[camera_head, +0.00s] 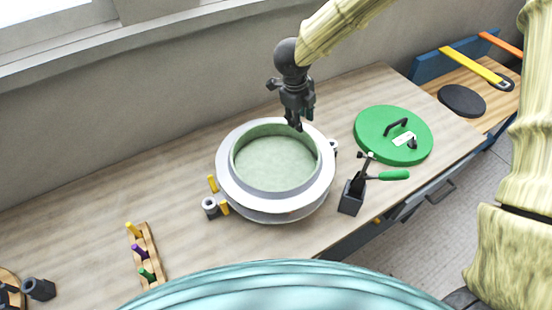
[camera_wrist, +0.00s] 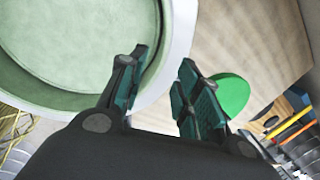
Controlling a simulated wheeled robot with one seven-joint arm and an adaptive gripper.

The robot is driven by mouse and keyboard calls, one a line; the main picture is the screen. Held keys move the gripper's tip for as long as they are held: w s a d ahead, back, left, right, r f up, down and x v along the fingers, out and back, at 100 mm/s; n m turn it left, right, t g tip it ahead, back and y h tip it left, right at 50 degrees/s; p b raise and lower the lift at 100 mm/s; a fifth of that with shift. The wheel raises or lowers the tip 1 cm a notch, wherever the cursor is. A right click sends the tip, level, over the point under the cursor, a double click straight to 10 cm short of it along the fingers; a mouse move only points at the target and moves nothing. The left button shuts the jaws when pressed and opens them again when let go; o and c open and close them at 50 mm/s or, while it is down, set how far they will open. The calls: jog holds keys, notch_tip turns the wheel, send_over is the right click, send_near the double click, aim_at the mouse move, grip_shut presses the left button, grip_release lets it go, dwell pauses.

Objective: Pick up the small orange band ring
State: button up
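I cannot make out a small orange band ring in either view. The only orange I see is a strip (camera_head: 501,45) at the far right edge, which also shows in the wrist view (camera_wrist: 299,132); it looks like a handle. My gripper (camera_head: 298,124) points down over the far right rim of the round mould (camera_head: 229,189). In the wrist view my gripper (camera_wrist: 163,82) has its two fingers apart with nothing between them. The mould has a white rim and a pale green inside, and fills the upper left of the wrist view.
A green lid (camera_head: 375,122) with a dark handle lies right of the mould. A black holder (camera_head: 351,194) with a green-handled tool stands near the front edge. A wooden rack (camera_head: 151,240) with coloured pegs stands at left. A yellow-handled tool (camera_head: 470,66) lies far right. The back-left bench is clear.

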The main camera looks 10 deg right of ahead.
jog(key=p+x, duration=0.1)
jog(key=x, duration=0.2)
jog(key=shift+w+d+f+p, duration=0.1)
jog(key=shift+f+p, duration=0.2)
jog(key=shift+p, duration=0.05)
jog(key=shift+f, duration=0.4)
jog(key=shift+w+d+f, duration=0.1)
jog(key=shift+w+f, duration=0.1)
jog(key=shift+f, duration=0.25)
jog(key=shift+w+f, duration=0.2)
jog(key=shift+f, duration=0.3)
jog(key=shift+s+r, duration=0.15)
jog(key=shift+s, duration=0.05)
grip_shut()
